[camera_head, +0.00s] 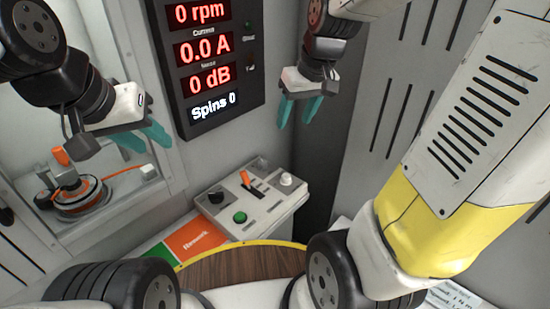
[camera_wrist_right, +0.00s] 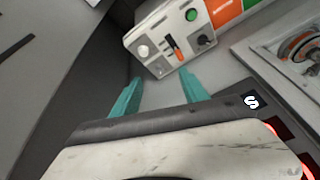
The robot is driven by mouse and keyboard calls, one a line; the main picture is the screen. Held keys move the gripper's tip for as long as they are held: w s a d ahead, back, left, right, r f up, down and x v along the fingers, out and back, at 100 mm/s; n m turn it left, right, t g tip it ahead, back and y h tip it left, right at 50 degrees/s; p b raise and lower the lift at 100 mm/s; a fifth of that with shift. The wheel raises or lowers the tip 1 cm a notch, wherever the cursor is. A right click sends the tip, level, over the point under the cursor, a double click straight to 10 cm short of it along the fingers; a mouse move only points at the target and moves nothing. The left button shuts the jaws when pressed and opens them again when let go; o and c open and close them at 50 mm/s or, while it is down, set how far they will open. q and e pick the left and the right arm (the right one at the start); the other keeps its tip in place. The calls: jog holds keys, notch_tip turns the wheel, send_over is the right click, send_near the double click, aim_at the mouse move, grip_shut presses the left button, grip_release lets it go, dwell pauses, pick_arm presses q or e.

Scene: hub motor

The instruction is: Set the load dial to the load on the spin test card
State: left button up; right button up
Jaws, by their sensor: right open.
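The control box (camera_head: 255,205) stands in the middle of the head view. It carries a black knob (camera_head: 216,195), an orange lever (camera_head: 248,181), a green button (camera_head: 240,216) and a white knob (camera_head: 286,180). I cannot tell by label which is the load dial. The box also shows in the right wrist view (camera_wrist_right: 165,28), beyond the fingertips. My right gripper (camera_head: 298,112) is open and empty, above and behind the box. My left gripper (camera_head: 148,142) is open and empty at the left. A printed sheet (camera_head: 452,297), possibly the spin test card, is mostly hidden by my arm; its load is unreadable.
The black display panel (camera_head: 212,60) reads 0 rpm, 0.0 A, 0 dB and Spins 0. A motor fixture (camera_head: 78,195) with orange parts sits in a recess at the left. A green and orange "Rework" mat (camera_head: 190,240) lies beside the box. A slotted grey cabinet stands right.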

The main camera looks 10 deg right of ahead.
jog(key=w+f+n+g, duration=0.2)
jog(key=w+f, duration=0.6)
jog(key=f, duration=0.1)
jog(key=n+g+h, duration=0.2)
send_over(287, 176)
notch_tip(287, 176, down, 12)
jog(key=shift+w+f, duration=0.1)
jog(key=shift+f, duration=4.15)
grip_shut()
